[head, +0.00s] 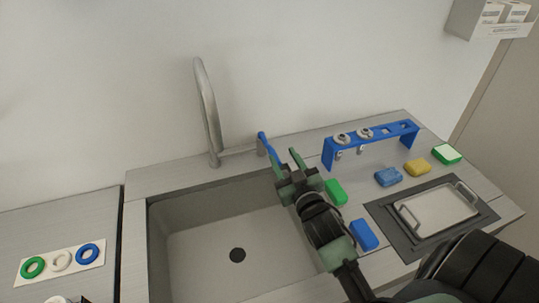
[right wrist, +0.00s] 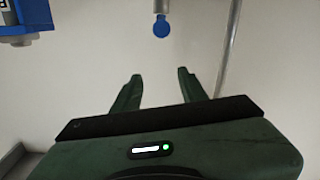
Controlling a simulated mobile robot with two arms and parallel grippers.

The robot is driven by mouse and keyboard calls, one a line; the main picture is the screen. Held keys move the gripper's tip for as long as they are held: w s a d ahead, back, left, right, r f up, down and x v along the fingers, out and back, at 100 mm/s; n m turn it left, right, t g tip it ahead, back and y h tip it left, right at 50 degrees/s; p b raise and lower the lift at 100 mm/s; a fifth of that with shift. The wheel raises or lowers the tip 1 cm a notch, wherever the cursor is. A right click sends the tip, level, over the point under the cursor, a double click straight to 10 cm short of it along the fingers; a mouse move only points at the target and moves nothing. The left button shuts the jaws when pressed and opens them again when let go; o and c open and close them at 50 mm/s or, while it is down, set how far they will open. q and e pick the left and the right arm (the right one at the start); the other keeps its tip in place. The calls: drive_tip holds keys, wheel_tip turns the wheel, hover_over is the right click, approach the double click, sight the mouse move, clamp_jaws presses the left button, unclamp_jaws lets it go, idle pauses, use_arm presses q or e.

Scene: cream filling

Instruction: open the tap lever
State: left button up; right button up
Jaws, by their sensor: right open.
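The tap is a tall grey spout (head: 207,110) on a base at the back edge of the sink. Its lever (head: 265,142) has a blue handle and stands to the right of the spout. In the right wrist view the rounded blue end of the lever (right wrist: 161,27) shows on a grey stem, beyond the fingertips and roughly in line with the gap between them. My right gripper (head: 285,158) is open and empty, close beside the lever; in the head view it partly overlaps the lever's lower part. I see no clear contact. My left gripper is out of view.
The sink (head: 215,240) lies below the tap. Right of it are a blue rack (head: 375,145), green and blue blocks, sponges and a metal tray (head: 437,210). A card with coloured rings (head: 60,262) lies on the left counter. The wall stands close behind the tap.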

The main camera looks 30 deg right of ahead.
drive_tip(key=b, duration=0.4)
approach(269, 148)
drive_tip(key=s, duration=0.1)
drive_tip(key=shift+f+b, duration=0.5)
drive_tip(key=shift+b, duration=0.15)
drive_tip(key=p+x, duration=0.1)
drive_tip(key=x, duration=0.7)
drive_tip(key=shift+s+d, duration=0.1)
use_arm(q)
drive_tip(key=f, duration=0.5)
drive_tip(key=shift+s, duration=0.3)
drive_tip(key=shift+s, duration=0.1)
use_arm(e)
drive_tip(key=shift+f, duration=0.1)
clamp_jaws()
